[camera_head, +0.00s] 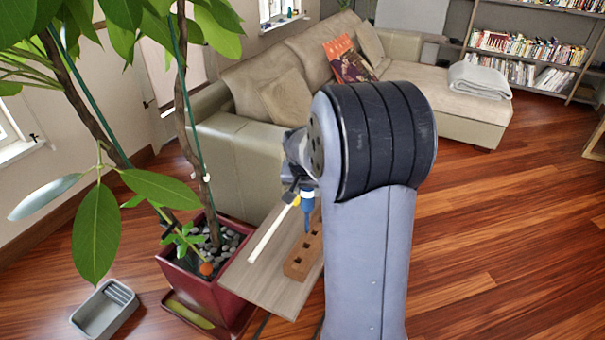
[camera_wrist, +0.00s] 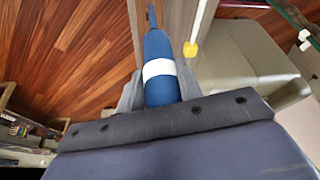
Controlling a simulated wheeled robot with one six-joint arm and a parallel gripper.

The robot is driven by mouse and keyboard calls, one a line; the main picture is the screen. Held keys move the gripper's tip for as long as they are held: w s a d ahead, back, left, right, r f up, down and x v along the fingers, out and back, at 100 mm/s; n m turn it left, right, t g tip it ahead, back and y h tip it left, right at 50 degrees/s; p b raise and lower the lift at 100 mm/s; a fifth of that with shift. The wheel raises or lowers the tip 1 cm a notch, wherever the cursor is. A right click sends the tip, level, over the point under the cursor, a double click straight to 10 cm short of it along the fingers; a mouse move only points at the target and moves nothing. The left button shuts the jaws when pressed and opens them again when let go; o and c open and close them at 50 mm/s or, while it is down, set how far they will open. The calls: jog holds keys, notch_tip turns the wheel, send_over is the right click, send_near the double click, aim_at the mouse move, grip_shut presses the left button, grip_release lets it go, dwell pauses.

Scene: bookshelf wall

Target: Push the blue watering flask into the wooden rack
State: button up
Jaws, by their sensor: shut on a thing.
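The blue watering flask (camera_wrist: 156,50) has a white band and a narrow spout end. My gripper (camera_wrist: 158,90) is shut on it, with a grey finger on each side. In the head view the flask (camera_head: 307,205) hangs roughly upright with its narrow end down, and my gripper (camera_head: 296,180) is partly hidden behind my arm. The brown wooden rack (camera_head: 297,268), with square holes, sits on a small wooden table, partly hidden by my arm. The flask's tip appears at the rack's far end; I cannot tell whether it is above or inside a hole.
A white stick with a yellow end (camera_head: 269,232) slants over the small table (camera_head: 258,278), left of the rack. A potted plant (camera_head: 205,290) stands close to the left, its stems and leaves rising high. A sofa (camera_head: 240,150) is behind. Open wooden floor lies right.

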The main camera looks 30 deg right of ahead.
jog(key=shift+w+d, duration=0.1)
jog(key=shift+w, duration=0.1)
jog(key=shift+s+f+b, duration=0.15)
jog(key=shift+f+b, duration=0.15)
jog(key=b, duration=0.4)
send_over(306, 219)
jog(key=shift+s+f, duration=0.15)
jog(key=shift+f, duration=2.55)
jog(key=shift+f+b, duration=0.15)
jog(key=shift+b, duration=0.3)
jog(key=shift+f+b, duration=2.3)
jog(key=shift+f, duration=0.5)
jog(key=o, duration=1.1)
jog(key=shift+r, duration=0.1)
jog(key=shift+o, duration=0.3)
jog(key=o, duration=0.3)
